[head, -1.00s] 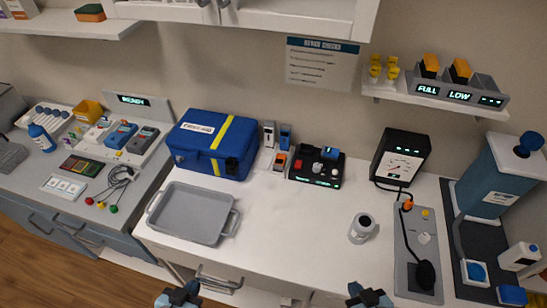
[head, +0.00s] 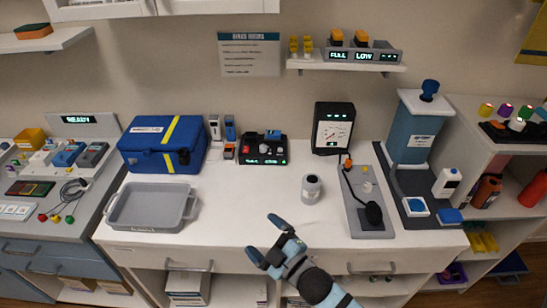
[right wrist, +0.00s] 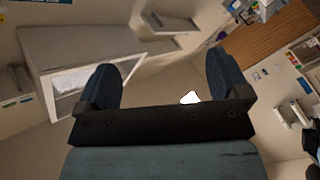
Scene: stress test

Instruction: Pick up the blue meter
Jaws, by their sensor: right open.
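A blue handheld meter (head: 68,154) lies beside a grey one (head: 92,154) on a rack at the left counter, below a lit sign. Another small blue upright device (head: 230,127) stands beside a grey-white one (head: 214,127) at the back of the white table, right of the blue case. My right gripper (head: 265,240) is open and empty at the table's front edge, well right of the left counter and apart from both blue devices. Its two dark fingers stand wide apart in the right wrist view (right wrist: 163,80), with nothing between them. My left gripper is not in view.
The white table holds a grey tray (head: 113,219), a blue case (head: 132,160), a black box with knobs (head: 248,152), a white jar (head: 311,194) and a dial gauge (head: 333,134). Cables and coloured plugs (head: 70,192) lie on the left counter. The table's middle is clear.

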